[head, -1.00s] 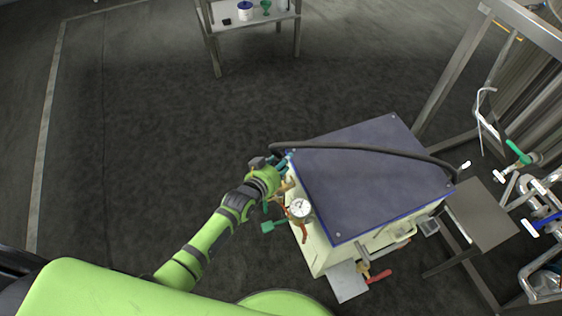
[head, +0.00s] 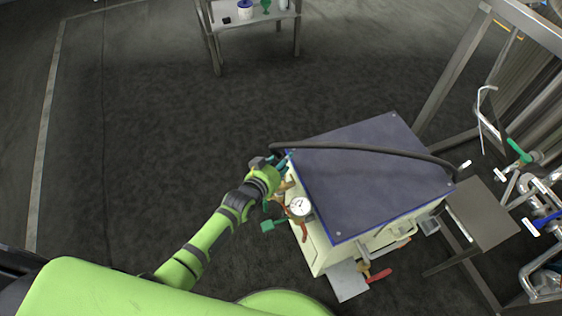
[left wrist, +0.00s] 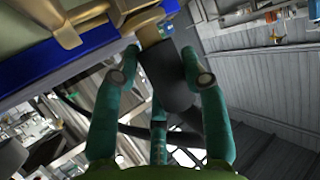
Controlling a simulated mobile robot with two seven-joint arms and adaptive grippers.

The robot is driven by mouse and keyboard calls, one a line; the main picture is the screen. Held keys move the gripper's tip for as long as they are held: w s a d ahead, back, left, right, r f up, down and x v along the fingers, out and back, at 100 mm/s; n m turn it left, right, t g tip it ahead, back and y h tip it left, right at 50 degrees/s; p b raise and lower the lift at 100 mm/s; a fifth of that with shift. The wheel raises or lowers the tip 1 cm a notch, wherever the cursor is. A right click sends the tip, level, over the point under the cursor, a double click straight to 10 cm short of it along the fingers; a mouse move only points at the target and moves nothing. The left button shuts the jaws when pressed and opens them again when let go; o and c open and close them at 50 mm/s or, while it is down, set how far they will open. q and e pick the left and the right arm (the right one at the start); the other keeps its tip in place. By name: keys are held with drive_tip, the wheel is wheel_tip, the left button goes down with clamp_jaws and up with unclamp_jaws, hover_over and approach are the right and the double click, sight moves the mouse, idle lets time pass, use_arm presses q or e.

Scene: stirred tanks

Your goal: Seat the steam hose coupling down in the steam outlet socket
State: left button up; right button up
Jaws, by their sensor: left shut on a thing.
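The coupling's far end is close to a brass fitting (left wrist: 151,33), perhaps the steam outlet socket, beside the blue edge. I cannot tell whether the coupling is in it or only against it. The black hose (head: 365,149) runs from the gripper across the cabinet top to its right side. My right gripper is not in view.
A pressure gauge (head: 299,206) and a green-handled valve (head: 268,225) are on the cabinet's left side, close to my gripper. A red-handled valve (head: 378,275) is at its front. Steel frames and pipes stand at right. A small table (head: 230,17) is at the back; the floor left is clear.

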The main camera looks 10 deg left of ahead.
use_arm(q)
drive_tip(key=o, duration=1.3)
drive_tip(key=shift+o, duration=0.2)
drive_tip(key=o, duration=0.5)
drive_tip(key=shift+r, duration=0.15)
drive_tip(key=shift+r+p, duration=3.9)
drive_tip(key=shift+p, duration=0.1)
